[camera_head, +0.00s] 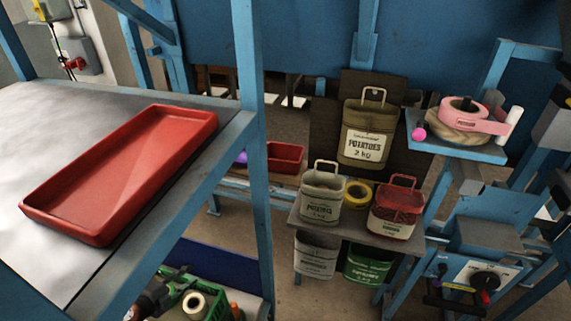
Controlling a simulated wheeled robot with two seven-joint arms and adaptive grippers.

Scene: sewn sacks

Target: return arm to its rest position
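A dark shape (158,290) at the bottom left, below the table edge, may be my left gripper. It is small and partly hidden by the table, and I cannot make out its fingers or whether it holds anything. My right gripper does not show. No part of either arm is clear enough to tell its posture.
A red tray (75,222) lies on the grey-topped table (28,262) at left, beside a blue post (254,150). A green crate (214,303) sits low.

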